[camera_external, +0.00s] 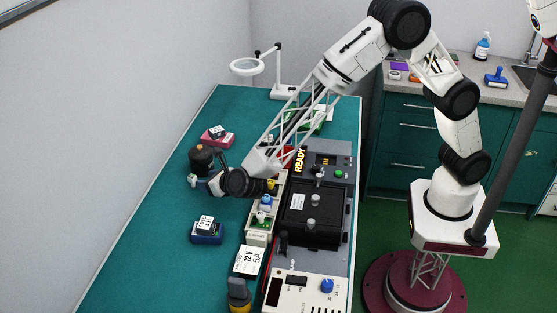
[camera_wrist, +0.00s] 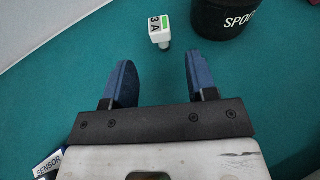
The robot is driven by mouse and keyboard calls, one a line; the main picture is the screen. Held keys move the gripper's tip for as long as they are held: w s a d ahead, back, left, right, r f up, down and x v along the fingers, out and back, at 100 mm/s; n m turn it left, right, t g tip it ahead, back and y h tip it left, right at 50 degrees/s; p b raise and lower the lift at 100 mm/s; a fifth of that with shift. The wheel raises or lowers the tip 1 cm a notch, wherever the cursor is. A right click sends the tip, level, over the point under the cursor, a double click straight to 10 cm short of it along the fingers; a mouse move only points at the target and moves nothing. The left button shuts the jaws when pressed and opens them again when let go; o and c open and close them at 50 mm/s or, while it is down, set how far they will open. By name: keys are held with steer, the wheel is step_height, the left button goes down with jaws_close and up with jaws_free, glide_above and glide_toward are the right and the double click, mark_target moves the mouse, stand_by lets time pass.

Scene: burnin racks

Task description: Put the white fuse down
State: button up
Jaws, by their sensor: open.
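The white fuse (camera_wrist: 158,27), marked "3 A" with a green patch, rests on the teal bench top in the wrist view, just beyond my fingertips. In the external view it is a small white piece (camera_external: 193,180) beside the black pot. My gripper (camera_wrist: 155,82) has its two blue fingers spread wide with only bare bench between them. It does not touch the fuse. In the external view my gripper (camera_external: 205,183) is low over the bench, just right of the fuse, partly hidden by my wrist.
A black pot (camera_wrist: 222,20) lettered "SPO..." stands close right of the fuse. A blue block with a white label (camera_external: 207,231) and a pink block (camera_external: 216,137) sit on the bench. Equipment with a black box (camera_external: 311,215) stands right. The bench's left side is clear.

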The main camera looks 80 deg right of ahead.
steer(key=shift+v, duration=0.9)
steer(key=shift+d+r+n, duration=0.2)
steer(key=shift+r+n, duration=0.1)
steer(key=shift+r, duration=0.1)
steer(key=s+d+r+n+g+y, duration=0.1)
steer(key=s+d+r+n+y, duration=0.4)
steer(key=s+r+n, duration=0.45)
steer(key=s+d+r+n+g+y, duration=0.1)
steer(key=s+d+r+n+y, duration=0.2)
steer(key=s+d+r+n, duration=0.65)
steer(key=s+d+n+g+h, duration=0.1)
steer(key=s+d+n, duration=0.4)
steer(key=s, duration=0.7)
steer(key=s+d+n+g+h, duration=0.1)
steer(key=s+d+n+g, duration=0.3)
steer(key=s+n, duration=0.5)
steer(key=s+d+n+g+h, duration=0.1)
steer(key=s+d+n, duration=0.5)
steer(key=s, duration=1.1)
steer(key=shift+d+n+g, duration=0.35)
steer(key=shift+n+g, duration=0.05)
steer(key=shift+g, duration=0.5)
